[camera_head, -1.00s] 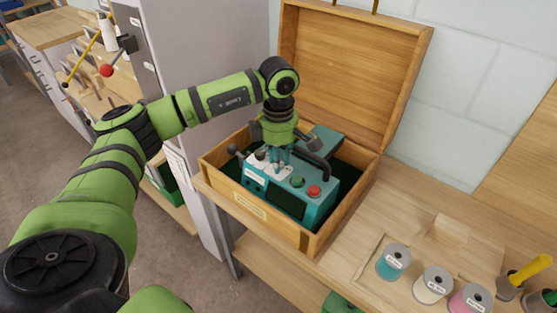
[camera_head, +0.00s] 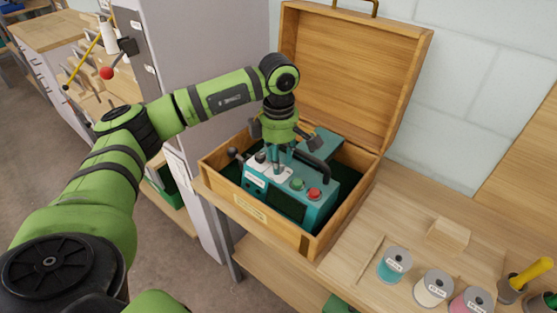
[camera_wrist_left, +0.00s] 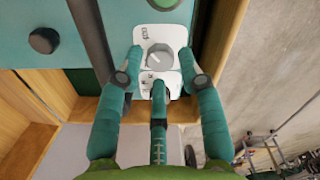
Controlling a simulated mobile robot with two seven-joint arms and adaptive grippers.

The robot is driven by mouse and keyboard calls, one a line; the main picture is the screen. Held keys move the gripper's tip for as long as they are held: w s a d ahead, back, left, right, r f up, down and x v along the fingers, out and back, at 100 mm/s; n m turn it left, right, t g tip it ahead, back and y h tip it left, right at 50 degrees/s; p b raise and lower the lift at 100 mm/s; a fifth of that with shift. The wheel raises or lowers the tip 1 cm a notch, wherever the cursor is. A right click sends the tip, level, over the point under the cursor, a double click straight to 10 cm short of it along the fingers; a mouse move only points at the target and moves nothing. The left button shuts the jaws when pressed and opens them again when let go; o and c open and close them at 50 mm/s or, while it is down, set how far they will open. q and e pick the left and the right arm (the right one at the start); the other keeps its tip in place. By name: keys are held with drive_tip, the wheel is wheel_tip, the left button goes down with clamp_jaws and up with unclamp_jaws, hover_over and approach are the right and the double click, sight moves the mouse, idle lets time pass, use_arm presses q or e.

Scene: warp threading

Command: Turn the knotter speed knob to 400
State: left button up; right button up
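The teal knotter (camera_head: 270,206) sits in an open wooden case. In the left wrist view, its round grey knob (camera_wrist_left: 160,57) is on a white dial plate (camera_wrist_left: 165,38) with printed marks. A number at the plate's upper left looks like 400, but I cannot read it surely. I cannot tell the knob's exact setting. My left gripper (camera_head: 277,168) points down over the knotter's top. In the left wrist view its fingers (camera_wrist_left: 160,64) are spread, one on each side of the knob and a third below it. I see no clear contact. My right gripper is out of view.
The case's raised lid (camera_head: 345,70) stands behind the gripper. A black handle (camera_head: 314,165), a green button (camera_head: 298,184) and a red button (camera_head: 315,194) are close by on the knotter. Thread spools (camera_head: 394,264) stand on the bench at right. A grey cabinet (camera_head: 210,60) is at left.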

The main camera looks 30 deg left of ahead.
use_arm(q)
wheel_tip(320, 180, up, 11)
idle(0.3)
drive_tip(key=shift+f, duration=0.15)
idle(0.3)
